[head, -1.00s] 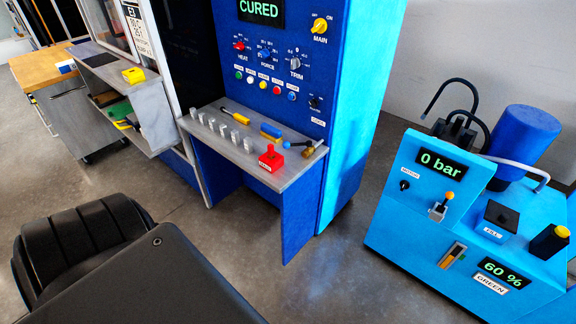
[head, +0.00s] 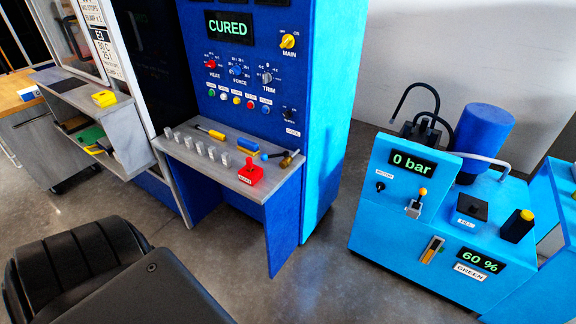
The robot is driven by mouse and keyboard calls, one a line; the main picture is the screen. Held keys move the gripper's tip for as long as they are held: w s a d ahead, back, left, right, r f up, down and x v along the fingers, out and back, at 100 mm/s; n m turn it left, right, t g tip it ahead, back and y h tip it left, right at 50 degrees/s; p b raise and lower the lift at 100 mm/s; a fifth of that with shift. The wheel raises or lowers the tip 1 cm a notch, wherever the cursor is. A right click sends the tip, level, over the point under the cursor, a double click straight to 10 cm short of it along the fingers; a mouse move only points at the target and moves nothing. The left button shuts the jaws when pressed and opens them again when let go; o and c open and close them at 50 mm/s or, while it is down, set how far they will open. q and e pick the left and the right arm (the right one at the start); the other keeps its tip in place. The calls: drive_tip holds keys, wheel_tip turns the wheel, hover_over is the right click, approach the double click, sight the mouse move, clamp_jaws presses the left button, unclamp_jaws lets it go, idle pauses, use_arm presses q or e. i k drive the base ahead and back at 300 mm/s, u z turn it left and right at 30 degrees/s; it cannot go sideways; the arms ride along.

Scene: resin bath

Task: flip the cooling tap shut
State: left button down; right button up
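The blue press cabinet (head: 338,90) stands at the centre, with a lit display (head: 228,27) reading CURED. At the right end of its grey shelf is a small brass tap (head: 289,159) with a dark lever pointing left. A small label (head: 292,132), which seems to read COOL, is on the panel above it. The tap is too small to tell whether it is open or shut. Neither of my grippers is in view, and nothing of mine is near the tap.
A light-blue pump unit (head: 390,223) reading 0 bar stands to the right. Bare floor (head: 310,285) lies between them. A wooden-topped cabinet (head: 18,90) is far left.

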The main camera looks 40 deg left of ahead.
sight(264, 157)
drive_tip(key=z, duration=0.45)
drive_tip(key=k, duration=0.55)
drive_tip(key=z, duration=0.55)
drive_tip(key=i, duration=0.95)
drive_tip(key=u, duration=0.35)
drive_tip(key=i, duration=1)
drive_tip(key=u, duration=1.4)
drive_tip(key=i, duration=0.6)
drive_tip(key=u, duration=0.65)
